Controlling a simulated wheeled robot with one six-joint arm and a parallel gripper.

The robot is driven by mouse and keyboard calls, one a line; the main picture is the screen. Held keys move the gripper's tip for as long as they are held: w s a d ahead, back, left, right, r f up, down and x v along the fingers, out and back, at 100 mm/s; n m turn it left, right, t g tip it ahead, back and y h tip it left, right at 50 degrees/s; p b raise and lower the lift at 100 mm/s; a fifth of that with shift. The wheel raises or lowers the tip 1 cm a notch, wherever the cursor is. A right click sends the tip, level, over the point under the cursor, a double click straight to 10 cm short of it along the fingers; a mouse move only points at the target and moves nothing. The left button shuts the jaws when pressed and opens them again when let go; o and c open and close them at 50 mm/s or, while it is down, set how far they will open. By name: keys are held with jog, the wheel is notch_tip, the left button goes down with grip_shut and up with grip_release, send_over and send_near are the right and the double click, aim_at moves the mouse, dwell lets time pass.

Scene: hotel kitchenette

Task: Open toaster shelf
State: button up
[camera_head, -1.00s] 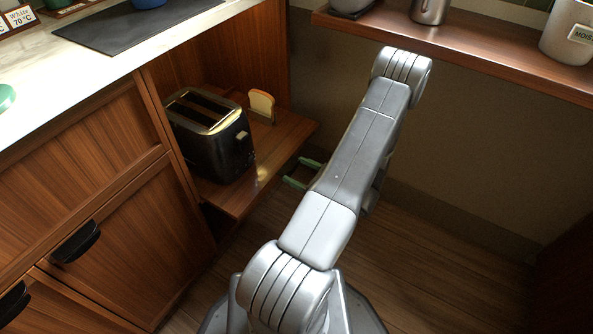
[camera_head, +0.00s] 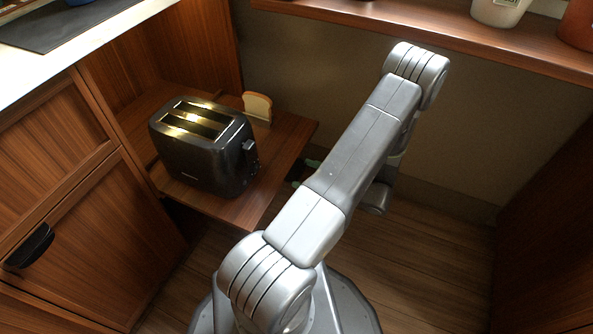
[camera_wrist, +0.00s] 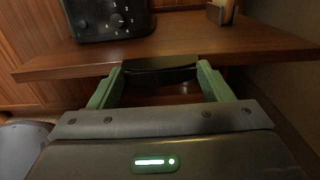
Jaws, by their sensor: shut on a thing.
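The wooden toaster shelf (camera_head: 285,148) juts out of the cabinet niche. It carries a black toaster (camera_head: 203,150) and a small toast-slice figure in a holder (camera_head: 257,106). In the wrist view, the shelf's front edge (camera_wrist: 70,66) spans the picture, with a black handle (camera_wrist: 160,77) at its middle. My gripper (camera_wrist: 160,70) has green fingers on either side of that handle and is shut on it. In the head view my arm hides most of the gripper; only a bit of green finger shows beside the shelf. The toaster's front with its knobs (camera_wrist: 108,18) stands above the edge.
A cabinet door with a black handle (camera_head: 30,246) is at the left, below a pale counter (camera_head: 85,48). A wooden wall shelf (camera_head: 430,34) with containers runs along the top right. Open wooden floor (camera_head: 440,250) lies right of my arm.

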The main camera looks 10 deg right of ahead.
jog(key=shift+v, duration=0.8)
jog(key=o, duration=1.2)
jog(key=shift+c, duration=0.2)
jog(key=shift+s+d, duration=0.1)
jog(key=p+v, duration=0.2)
jog(key=v, duration=1.1)
jog(key=shift+s+d+p, duration=0.15)
jog(key=shift+d+p, duration=0.1)
jog(key=shift+p, duration=0.15)
jog(key=shift+a, duration=0.1)
jog(key=b+x, duration=0.2)
jog(key=x, duration=1)
jog(key=shift+b, duration=0.3)
jog(key=shift+x, duration=0.95)
